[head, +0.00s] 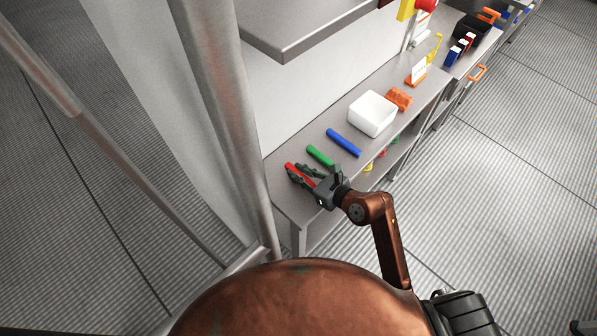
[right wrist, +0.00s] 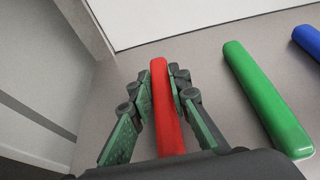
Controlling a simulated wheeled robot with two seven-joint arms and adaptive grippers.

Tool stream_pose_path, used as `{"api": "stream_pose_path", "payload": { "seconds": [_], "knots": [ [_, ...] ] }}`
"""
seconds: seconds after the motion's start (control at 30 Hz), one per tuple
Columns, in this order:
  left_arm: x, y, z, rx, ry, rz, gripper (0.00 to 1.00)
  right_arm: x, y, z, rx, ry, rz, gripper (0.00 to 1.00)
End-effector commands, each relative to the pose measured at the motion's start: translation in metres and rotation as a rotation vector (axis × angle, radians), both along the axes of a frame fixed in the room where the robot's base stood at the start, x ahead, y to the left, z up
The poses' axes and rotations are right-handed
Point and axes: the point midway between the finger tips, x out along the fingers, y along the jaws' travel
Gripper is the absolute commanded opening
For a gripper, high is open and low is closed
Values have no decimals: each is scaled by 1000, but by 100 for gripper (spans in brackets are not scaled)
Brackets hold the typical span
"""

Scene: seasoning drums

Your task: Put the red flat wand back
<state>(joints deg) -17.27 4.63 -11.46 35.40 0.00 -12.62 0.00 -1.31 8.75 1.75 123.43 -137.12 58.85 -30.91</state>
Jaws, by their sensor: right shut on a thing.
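The red flat wand (head: 291,168) is at the near left end of the long grey bench. My right gripper (head: 305,176) is around it, with a finger on each side. In the right wrist view the red wand (right wrist: 162,90) runs lengthwise between the two fingers of my right gripper (right wrist: 160,103), which is shut on it. The wand's near end is hidden behind the gripper body. I cannot tell whether the wand rests on the bench or is slightly above it. My left gripper is not in view.
A green wand (head: 320,156) and a blue wand (head: 344,142) lie on the bench (head: 287,205) to the right of the red one. A white box (head: 372,113) and orange blocks (head: 399,98) stand further along. A grey shelf (head: 310,30) overhangs behind.

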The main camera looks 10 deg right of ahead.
Motion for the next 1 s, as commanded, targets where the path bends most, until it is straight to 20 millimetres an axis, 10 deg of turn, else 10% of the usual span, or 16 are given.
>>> {"api": "stream_pose_path", "payload": {
  "seconds": [0.33,0.7,1.0],
  "knots": [
    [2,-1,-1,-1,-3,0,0,0,0,-3,0,1,0,34],
    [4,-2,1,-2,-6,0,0,-2,-1,2,0,0,-1,34],
    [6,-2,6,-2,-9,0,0,-44,-30,22,-4,2,0,34]
  ]
}}
